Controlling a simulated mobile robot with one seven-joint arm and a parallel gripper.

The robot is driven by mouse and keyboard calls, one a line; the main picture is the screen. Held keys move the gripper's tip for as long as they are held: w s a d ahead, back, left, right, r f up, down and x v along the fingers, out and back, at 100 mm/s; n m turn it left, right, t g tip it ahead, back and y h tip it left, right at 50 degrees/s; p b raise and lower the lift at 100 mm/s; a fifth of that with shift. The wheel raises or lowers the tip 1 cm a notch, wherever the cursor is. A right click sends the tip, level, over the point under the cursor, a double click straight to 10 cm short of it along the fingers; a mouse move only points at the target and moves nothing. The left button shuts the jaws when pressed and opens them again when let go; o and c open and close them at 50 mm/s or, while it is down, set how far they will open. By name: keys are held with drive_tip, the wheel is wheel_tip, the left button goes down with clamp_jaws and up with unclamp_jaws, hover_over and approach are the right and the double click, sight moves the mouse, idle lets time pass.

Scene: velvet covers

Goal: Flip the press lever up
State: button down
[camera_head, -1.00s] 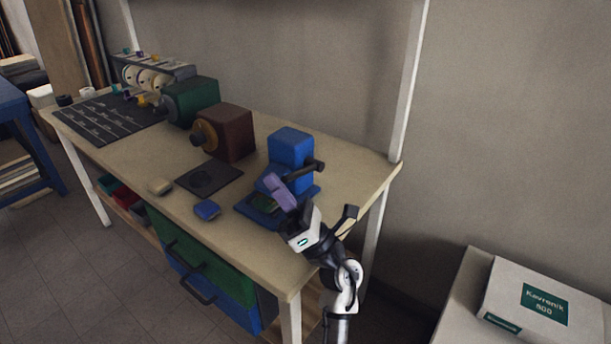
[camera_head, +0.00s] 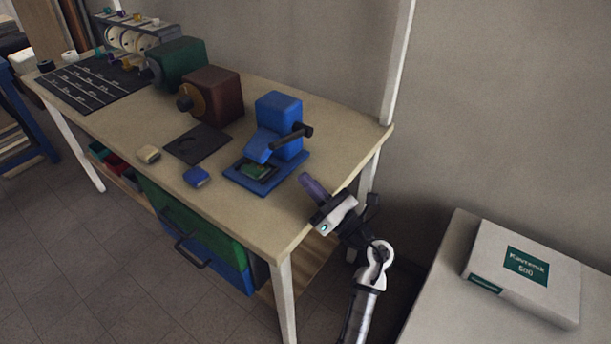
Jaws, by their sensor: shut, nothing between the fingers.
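The blue press (camera_head: 278,120) stands near the right end of the workbench. Its dark lever (camera_head: 291,137) sticks out to the right side, slanting slightly upward to a thick black knob at the end. A small green piece (camera_head: 255,170) lies on the press base under the blue head. My gripper (camera_head: 307,181) has purple fingers that are shut and empty. It is in front and to the right of the press, below the lever knob in the picture and apart from it.
A brown box with a dial (camera_head: 212,93) and a green box (camera_head: 181,62) stand left of the press. A black plate (camera_head: 198,145), a tan block (camera_head: 148,154) and a blue block (camera_head: 196,177) lie on the bench (camera_head: 230,215). A carton (camera_head: 523,270) sits at right.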

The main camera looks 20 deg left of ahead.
drive_tip(key=p+x, duration=0.2)
drive_tip(key=x, duration=0.4)
drive_tip(key=shift+a+r, duration=0.1)
drive_tip(key=shift+r, duration=0.1)
drive_tip(key=shift+x, duration=0.8)
drive_tip(key=shift+w, duration=0.15)
